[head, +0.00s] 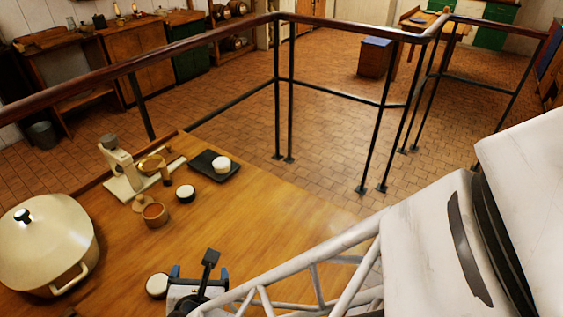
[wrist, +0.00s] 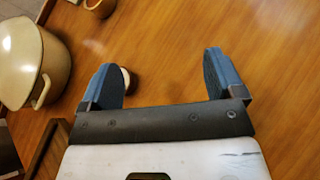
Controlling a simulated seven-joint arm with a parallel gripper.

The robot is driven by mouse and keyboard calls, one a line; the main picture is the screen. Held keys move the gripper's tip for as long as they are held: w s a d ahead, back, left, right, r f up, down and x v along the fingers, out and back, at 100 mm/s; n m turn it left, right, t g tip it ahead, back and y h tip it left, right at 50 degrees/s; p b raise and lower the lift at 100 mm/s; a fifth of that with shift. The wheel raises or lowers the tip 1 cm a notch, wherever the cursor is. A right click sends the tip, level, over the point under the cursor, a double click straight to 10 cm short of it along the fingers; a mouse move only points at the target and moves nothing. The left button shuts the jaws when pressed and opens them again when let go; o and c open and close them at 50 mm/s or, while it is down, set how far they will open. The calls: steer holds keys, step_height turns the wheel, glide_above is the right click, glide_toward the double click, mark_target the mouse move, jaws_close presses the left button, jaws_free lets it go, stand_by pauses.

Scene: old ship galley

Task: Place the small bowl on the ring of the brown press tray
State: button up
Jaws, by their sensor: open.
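My gripper (head: 200,273) is open and empty over the near part of the wooden table; its two blue fingers also show in the wrist view (wrist: 163,68). A small round bowl, pale on top (head: 157,285), is just left of my gripper; in the wrist view it (wrist: 127,77) is partly hidden behind the left finger. A similar small dark bowl with a pale top (head: 185,193) stands farther back. The press (head: 117,160) stands at the back left on a pale base (head: 123,188), with a brass-coloured round part (head: 151,163) beside it. I cannot clearly make out a brown tray's ring.
A big cream lidded pot (head: 45,245) stands at the left. A brown cup (head: 155,214) stands before the press. A black square tray (head: 207,172) with a white cup (head: 221,163) is right of it. The table's middle is clear. A railing (head: 278,90) runs behind.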

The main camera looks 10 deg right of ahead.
steer(key=w+d+r+m+g+h, duration=0.2)
steer(key=d+r+m+g+h, duration=0.1)
steer(key=d+m, duration=0.45)
steer(key=w+d+r+m+g+h, duration=0.3)
steer(key=d+m, duration=0.4)
steer(key=d, duration=0.2)
steer(key=s+d+r+m+g+y, duration=0.2)
steer(key=d+r+m, duration=0.3)
steer(key=m, duration=0.4)
steer(key=s+d+r+m+g+y, duration=0.2)
steer(key=d+r+m, duration=0.3)
steer(key=m, duration=0.5)
steer(key=shift+s+d+r+y, duration=0.15)
steer(key=shift+d+y, duration=0.65)
steer(key=shift+d, duration=0.15)
steer(key=shift+o, duration=0.4)
